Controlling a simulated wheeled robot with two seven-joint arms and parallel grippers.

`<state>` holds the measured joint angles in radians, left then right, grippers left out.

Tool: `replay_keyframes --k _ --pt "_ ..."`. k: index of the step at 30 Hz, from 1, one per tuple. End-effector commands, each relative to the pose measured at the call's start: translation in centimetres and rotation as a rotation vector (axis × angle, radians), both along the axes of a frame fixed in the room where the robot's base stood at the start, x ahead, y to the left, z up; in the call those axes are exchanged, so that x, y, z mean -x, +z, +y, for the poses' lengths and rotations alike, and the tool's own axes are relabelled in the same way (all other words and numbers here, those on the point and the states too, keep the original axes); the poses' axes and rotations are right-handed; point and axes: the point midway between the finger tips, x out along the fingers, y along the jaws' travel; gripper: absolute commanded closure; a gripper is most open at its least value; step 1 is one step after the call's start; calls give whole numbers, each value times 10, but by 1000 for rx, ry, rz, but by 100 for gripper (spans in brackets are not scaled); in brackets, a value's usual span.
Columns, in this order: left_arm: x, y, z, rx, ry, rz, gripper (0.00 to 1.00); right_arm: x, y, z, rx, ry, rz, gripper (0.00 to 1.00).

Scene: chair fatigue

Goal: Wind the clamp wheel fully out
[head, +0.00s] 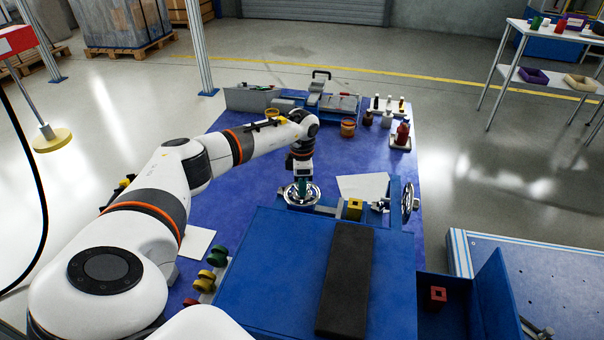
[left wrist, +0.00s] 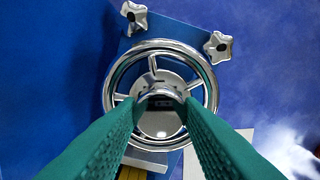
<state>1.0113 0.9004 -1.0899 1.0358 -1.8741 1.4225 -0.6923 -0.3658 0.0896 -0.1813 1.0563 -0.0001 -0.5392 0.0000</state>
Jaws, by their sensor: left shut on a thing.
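A chrome handwheel (head: 290,197) lies flat at the far edge of the blue fixture, left of its middle. It fills the middle of the left wrist view (left wrist: 111,70), with spokes and a round hub. My left gripper (head: 302,186) points down over this wheel. Its green fingers (left wrist: 161,99) are shut on the wheel's hub at the centre, hiding part of it. A second chrome handwheel (head: 408,203) stands upright at the fixture's right side, apart from the gripper. I cannot tell from the pictures which one is called the clamp wheel. My right gripper is not in view.
A yellow block (head: 355,209) sits just right of the flat wheel. A black pad (head: 345,280) lies on the blue fixture (head: 270,275). Two star knobs (left wrist: 134,17) (left wrist: 217,46) sit beyond the wheel. Bottles and jars stand farther back on the blue table (head: 225,125).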

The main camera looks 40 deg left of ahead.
Motion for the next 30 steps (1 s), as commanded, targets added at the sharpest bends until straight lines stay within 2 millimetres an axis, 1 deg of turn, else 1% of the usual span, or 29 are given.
replay_keyframes --k 12,13,16,25,30 --pt "0 1 1 -2 6 -2 89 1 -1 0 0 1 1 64" --pt "0 1 1 -2 6 -2 62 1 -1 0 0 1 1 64" --pt "0 1 1 -1 6 -1 45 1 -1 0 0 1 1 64" --pt "0 1 0 -1 5 -1 45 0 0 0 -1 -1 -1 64" --pt "0 9 1 -1 6 -1 45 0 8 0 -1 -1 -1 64"
